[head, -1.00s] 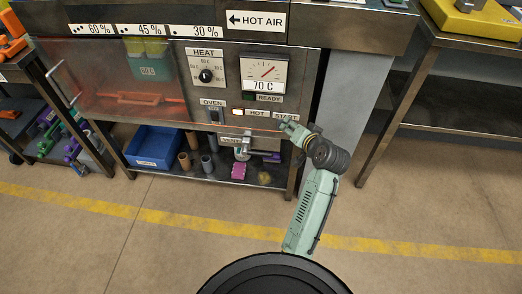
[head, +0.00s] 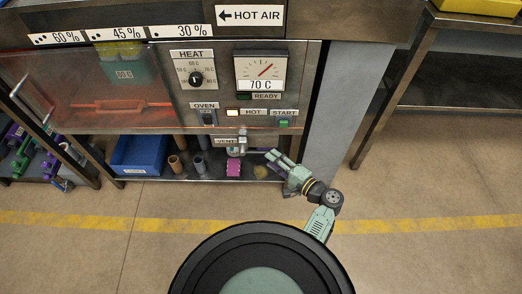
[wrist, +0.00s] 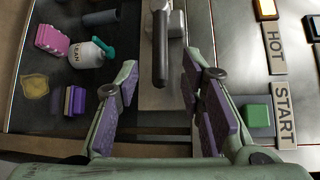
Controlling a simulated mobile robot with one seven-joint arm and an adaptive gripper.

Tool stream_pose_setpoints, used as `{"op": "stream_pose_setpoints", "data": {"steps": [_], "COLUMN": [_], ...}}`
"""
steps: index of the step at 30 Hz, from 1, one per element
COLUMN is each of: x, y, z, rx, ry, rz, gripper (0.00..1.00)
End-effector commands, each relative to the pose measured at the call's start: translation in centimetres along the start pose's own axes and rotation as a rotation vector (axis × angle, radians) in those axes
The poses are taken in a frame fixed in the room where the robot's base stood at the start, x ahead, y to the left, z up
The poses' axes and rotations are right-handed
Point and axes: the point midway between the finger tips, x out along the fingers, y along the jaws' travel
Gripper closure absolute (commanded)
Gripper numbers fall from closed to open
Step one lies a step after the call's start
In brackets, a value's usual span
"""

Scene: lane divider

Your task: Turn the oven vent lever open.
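The vent lever shows in the wrist view as a dark rounded handle (wrist: 160,52) on a pale metal mount, at top centre. In the head view the VENT label (head: 226,141) sits under the oven panel, with small metal parts beside it; the handle is hard to make out there. My gripper (head: 276,158) is below and right of that label. In the wrist view my gripper (wrist: 162,98) is open and empty, its purple-padded fingers spread apart. The handle lies ahead of the gap between them, and I see no contact.
The green START button (wrist: 257,115) is close to the right finger. The lower shelf holds a white spray bottle (wrist: 88,53), a pink item (wrist: 54,40), a purple block (wrist: 75,101) and a blue bin (head: 138,153). A grey post (head: 342,110) stands right of the oven.

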Motion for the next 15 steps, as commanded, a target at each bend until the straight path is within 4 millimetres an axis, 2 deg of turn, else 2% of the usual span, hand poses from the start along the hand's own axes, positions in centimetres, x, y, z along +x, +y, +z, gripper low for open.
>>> {"op": "stream_pose_setpoints", "data": {"steps": [3, 7, 15], "x": [2.4, 4.4, 6.2], "y": [-0.2, -0.1, 0.0], "z": [0.1, 0.1, 0.0], "rx": [-0.001, -0.001, -0.003], "ry": [-0.003, -0.003, 0.0], "rz": [0.0, 0.001, 0.002], "gripper": [0.64, 0.64, 0.64]}}
